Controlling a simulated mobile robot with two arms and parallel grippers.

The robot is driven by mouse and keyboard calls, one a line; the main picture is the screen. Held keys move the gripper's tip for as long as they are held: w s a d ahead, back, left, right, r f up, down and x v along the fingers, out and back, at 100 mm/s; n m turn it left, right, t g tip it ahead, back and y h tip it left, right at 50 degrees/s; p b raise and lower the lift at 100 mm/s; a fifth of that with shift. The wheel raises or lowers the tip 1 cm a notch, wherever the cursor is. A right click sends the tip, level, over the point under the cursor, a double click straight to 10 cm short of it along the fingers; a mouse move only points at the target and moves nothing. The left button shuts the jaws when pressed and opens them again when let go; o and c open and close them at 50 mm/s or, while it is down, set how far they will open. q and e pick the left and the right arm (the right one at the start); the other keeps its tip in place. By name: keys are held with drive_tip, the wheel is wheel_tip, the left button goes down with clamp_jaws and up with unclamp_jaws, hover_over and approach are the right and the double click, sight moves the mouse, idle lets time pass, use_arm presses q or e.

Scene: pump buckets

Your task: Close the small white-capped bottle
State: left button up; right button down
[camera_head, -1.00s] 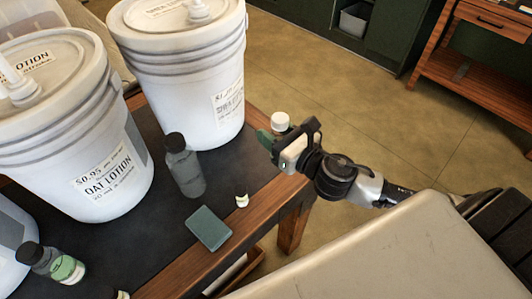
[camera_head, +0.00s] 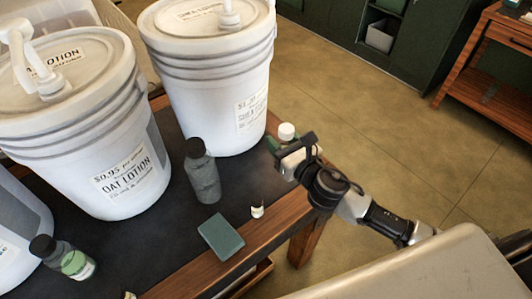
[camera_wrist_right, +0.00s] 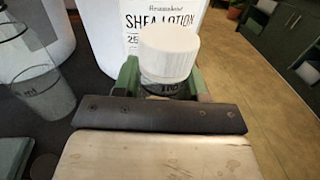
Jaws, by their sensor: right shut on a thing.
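The small white-capped bottle shows its white cap (camera_head: 286,132) above my right gripper (camera_head: 283,146) at the table's right edge. In the right wrist view the cap (camera_wrist_right: 168,52) sits on top of the bottle's dark, clear neck (camera_wrist_right: 166,89), and I cannot tell how tightly it is on. The green fingers of my right gripper (camera_wrist_right: 164,86) are shut on the bottle from both sides. The bottle's lower part is hidden behind the gripper. My left gripper is not in view.
White lotion buckets (camera_head: 215,84) with pumps fill the table's back and left. A dark-capped bottle (camera_head: 202,172), a green block (camera_head: 221,237), a tiny bottle (camera_head: 257,210) and a green-labelled bottle (camera_head: 69,259) stand or lie on the dark table top. Open floor lies right.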

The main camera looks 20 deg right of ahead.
drive_tip(key=w+a+f, duration=0.2)
drive_tip(key=w+a, duration=0.1)
drive_tip(key=shift+f, duration=0.25)
drive_tip(key=shift+f+b, duration=1.1)
drive_tip(key=shift+f, duration=0.95)
drive_tip(key=shift+f, duration=0.2)
drive_tip(key=c, duration=0.6)
unclamp_jaws()
drive_tip(key=shift+r, duration=0.1)
